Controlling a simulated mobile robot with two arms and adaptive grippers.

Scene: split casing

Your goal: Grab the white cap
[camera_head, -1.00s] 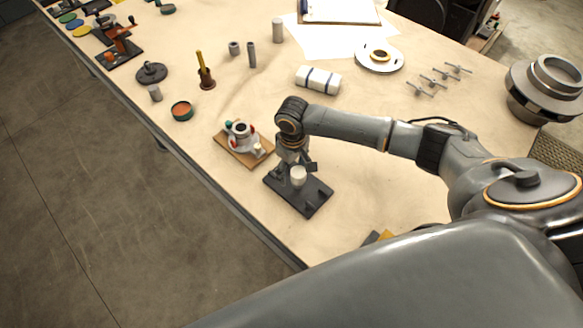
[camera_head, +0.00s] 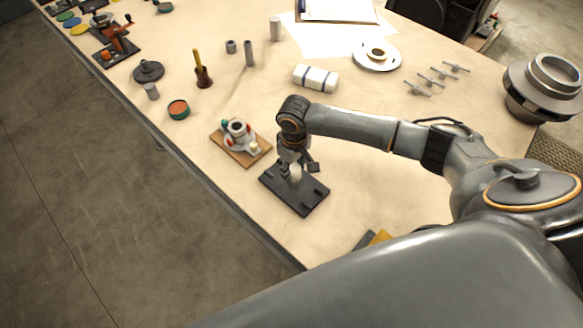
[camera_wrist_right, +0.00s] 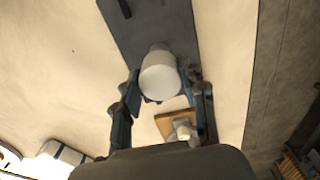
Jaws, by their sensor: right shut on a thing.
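The white cap (camera_head: 295,174) is above the dark base plate (camera_head: 306,203) in the head view, between the fingers of my right gripper (camera_head: 297,170). In the right wrist view the cap (camera_wrist_right: 160,76) is a pale round piece between the two fingers of the right gripper (camera_wrist_right: 163,92). The right gripper is shut on the cap. The fingers partly hide the cap in the head view. I cannot tell whether it still touches the dark plate. My left gripper is not in view.
A wooden board (camera_head: 238,153) with a round red-and-white assembly lies just left of the plate. A white roll (camera_head: 316,78) lies behind the arm. A brass-coloured tool (camera_head: 203,75) and small cylinders stand farther back. The table around the plate is mostly clear.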

